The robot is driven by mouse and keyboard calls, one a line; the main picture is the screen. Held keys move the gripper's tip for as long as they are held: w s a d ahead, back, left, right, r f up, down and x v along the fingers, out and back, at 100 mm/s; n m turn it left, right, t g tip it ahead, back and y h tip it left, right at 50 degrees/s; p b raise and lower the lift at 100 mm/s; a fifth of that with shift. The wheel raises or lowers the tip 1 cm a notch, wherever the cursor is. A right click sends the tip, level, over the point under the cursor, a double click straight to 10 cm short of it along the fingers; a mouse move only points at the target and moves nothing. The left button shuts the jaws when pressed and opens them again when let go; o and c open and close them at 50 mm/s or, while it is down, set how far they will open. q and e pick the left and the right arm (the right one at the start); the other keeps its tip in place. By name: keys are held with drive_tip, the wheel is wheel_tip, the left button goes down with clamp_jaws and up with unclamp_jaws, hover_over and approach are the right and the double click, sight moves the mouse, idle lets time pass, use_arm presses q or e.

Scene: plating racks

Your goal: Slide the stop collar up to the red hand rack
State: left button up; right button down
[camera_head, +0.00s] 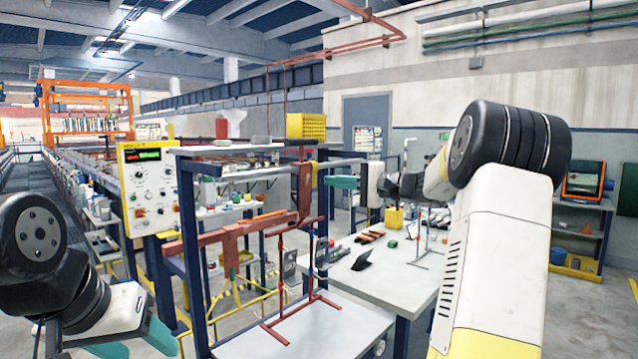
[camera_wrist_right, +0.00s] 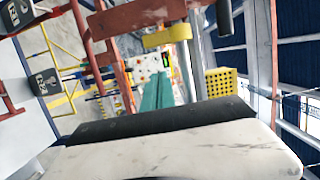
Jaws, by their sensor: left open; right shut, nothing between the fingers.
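The red hand rack (camera_head: 304,196) is a red frame at the rail of a blue-post stand, and a red bar of it shows at the top of the right wrist view (camera_wrist_right: 150,16). A yellow piece that looks like the stop collar (camera_head: 315,174) is close beside its upright; a yellow block also shows under the red bar in the wrist view (camera_wrist_right: 168,36). Any gap between them is unclear. My right gripper (camera_head: 334,182) is shut and empty, its teal fingers (camera_wrist_right: 160,92) close to the yellow piece. My left gripper (camera_head: 135,345) is open at the bottom left, partly cut off.
A white table (camera_head: 320,330) below the rail has thin red rods above it. A second table (camera_head: 395,265) with small items stands to the right. A control panel (camera_head: 150,185) stands left of the stand. A yellow crate (camera_head: 306,126) sits behind the rail.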

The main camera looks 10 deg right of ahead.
drive_tip(key=w+d+v, duration=0.1)
drive_tip(key=v, duration=0.9)
drive_tip(key=s+a+f+n+g+h, duration=0.2)
drive_tip(key=s+a+f+g, duration=0.1)
drive_tip(key=s+a, duration=0.4)
drive_tip(key=s+a+f+n+g+h, duration=0.1)
drive_tip(key=s+a+f+g, duration=0.25)
drive_tip(key=a, duration=0.55)
drive_tip(key=s+f+n+h, duration=0.3)
drive_tip(key=s+f+h, duration=0.1)
drive_tip(key=s, duration=0.5)
drive_tip(key=s+a+f+n+h, duration=0.1)
drive_tip(key=s+f+n+h, duration=0.2)
drive_tip(key=s, duration=0.7)
drive_tip(key=shift+a+f+t+h, duration=0.15)
drive_tip(key=shift+f+t+h, duration=0.35)
drive_tip(key=shift+f, duration=0.7)
